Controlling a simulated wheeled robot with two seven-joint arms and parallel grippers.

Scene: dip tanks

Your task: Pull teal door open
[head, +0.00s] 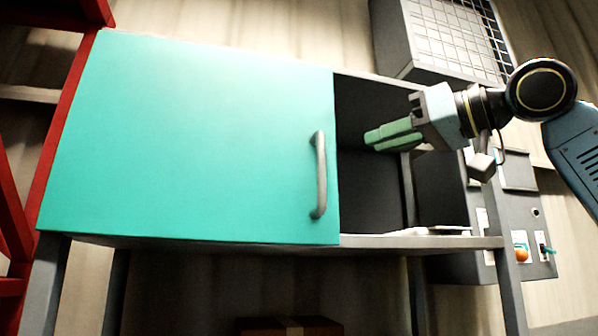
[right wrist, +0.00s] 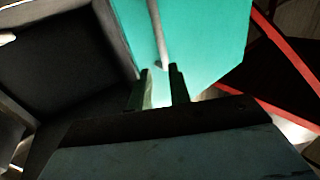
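The teal door (head: 190,140) is a flat panel covering the left and middle of the cabinet front. A grey vertical bar handle (head: 319,175) is near its right edge. My right gripper (head: 370,138) is to the right of the handle, in front of the cabinet's dark opening, with green fingers pointing left. In the right wrist view its two fingers (right wrist: 160,80) stand apart with a gap between them, and the handle (right wrist: 159,35) lies ahead, lined up with that gap. The fingers look clear of the handle in the head view. My left gripper is not in view.
The grey cabinet frame (head: 375,242) has a dark open bay (head: 372,195) right of the door. A red frame (head: 62,140) stands at the left. A grey control box with an orange knob (head: 521,253) and a grid-topped unit (head: 455,40) are at the right.

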